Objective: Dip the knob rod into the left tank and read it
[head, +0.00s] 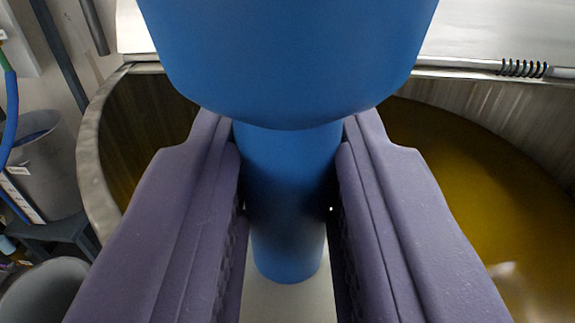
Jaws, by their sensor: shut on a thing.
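The knob rod's blue handle (288,60) fills the top middle of the head view, with a wide rounded knob and a narrower blue neck. My gripper (289,165) is shut on that neck, one purple-grey finger on each side. Below the neck's round end, a pale flat strip (288,302) shows between the fingers; I cannot tell whether it is part of the rod. A round metal tank (92,150) with amber liquid (470,190) lies behind and below the gripper. The handle and fingers hide the tank's middle. Whether the rod touches the liquid cannot be seen.
A pale metal surface (490,30) lies behind the tank's far rim, with a spring-wrapped bar (525,68) along that rim at right. Outside the tank at left are a grey bucket (35,140), a blue hose (11,120) and a dark stand (50,233).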

